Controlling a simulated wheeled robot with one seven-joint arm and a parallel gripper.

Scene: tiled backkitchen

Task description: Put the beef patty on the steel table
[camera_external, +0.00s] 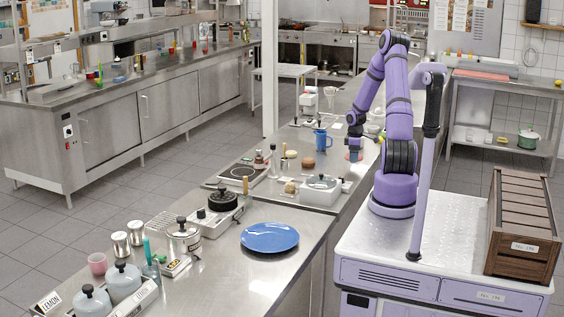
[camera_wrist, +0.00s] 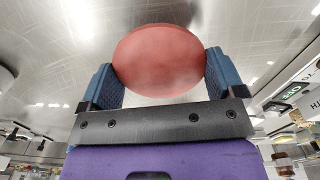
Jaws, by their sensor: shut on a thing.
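The beef patty is a reddish-pink round disc (camera_wrist: 160,62); in the wrist view it lies between the two blue finger pads of my gripper (camera_wrist: 163,76), which are shut on its sides. In the external view my gripper (camera_external: 355,146) is low over the steel table (camera_external: 345,178), with a bit of the pink patty (camera_external: 353,156) showing beneath it. I cannot tell whether the patty touches the steel.
A blue jug (camera_external: 321,139), brown bun-like items (camera_external: 308,162) and a grey-lidded container (camera_external: 321,188) stand left of my gripper. Bare steel lies around the plate.

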